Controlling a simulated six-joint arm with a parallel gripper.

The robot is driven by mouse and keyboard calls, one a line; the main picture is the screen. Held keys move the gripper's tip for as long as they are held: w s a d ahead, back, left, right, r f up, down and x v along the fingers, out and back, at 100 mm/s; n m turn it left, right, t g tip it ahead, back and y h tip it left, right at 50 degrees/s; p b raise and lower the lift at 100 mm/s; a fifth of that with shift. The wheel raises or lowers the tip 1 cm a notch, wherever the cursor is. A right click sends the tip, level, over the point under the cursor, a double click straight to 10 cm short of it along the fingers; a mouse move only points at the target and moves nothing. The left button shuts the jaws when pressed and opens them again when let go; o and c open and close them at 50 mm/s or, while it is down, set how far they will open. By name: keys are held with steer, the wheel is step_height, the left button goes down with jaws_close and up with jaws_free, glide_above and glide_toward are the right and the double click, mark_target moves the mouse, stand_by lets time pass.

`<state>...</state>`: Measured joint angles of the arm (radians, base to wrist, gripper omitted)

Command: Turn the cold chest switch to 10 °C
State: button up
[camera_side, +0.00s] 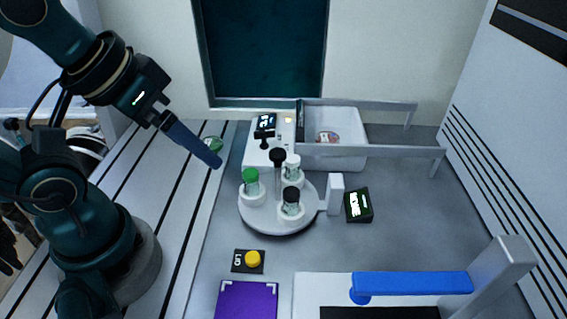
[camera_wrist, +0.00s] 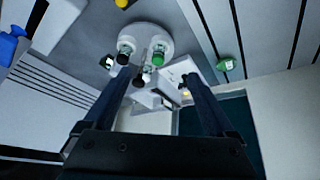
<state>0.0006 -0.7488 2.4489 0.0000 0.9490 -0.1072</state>
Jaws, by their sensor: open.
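The cold chest (camera_side: 345,155) is a white open-topped box at the back, with a white control block (camera_side: 262,155) at its left. A small dark display (camera_side: 265,121) is on the block; its reading is too small to tell. A short black knob (camera_side: 264,141), apparently the switch, sits just below the display; its setting cannot be told. My gripper (camera_side: 217,163) is left of the block, apart from it, fingers pointing down to the right. In the wrist view my gripper (camera_wrist: 158,75) is open and empty, with the chest (camera_wrist: 145,122) beyond its fingers.
A white turntable (camera_side: 278,222) with several capped vials and a black centre post stands in front of the chest. A black device (camera_side: 358,205) is to its right. A yellow button (camera_side: 252,258) and purple mat (camera_side: 247,302) lie nearer. A blue handle (camera_side: 412,284) is at front right.

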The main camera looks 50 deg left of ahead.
steer(key=w+a+r+n, duration=0.1)
steer(key=w+r+n, duration=0.3)
steer(key=w+r, duration=0.2)
steer(key=n+g, duration=0.6)
glide_above(264, 131)
step_height(264, 131, down, 13)
steer(key=shift+w+d+r, duration=0.1)
steer(key=shift+r, duration=0.1)
steer(key=shift+f, duration=2.7)
steer(key=c, duration=1.4)
steer(key=shift+o, duration=0.2)
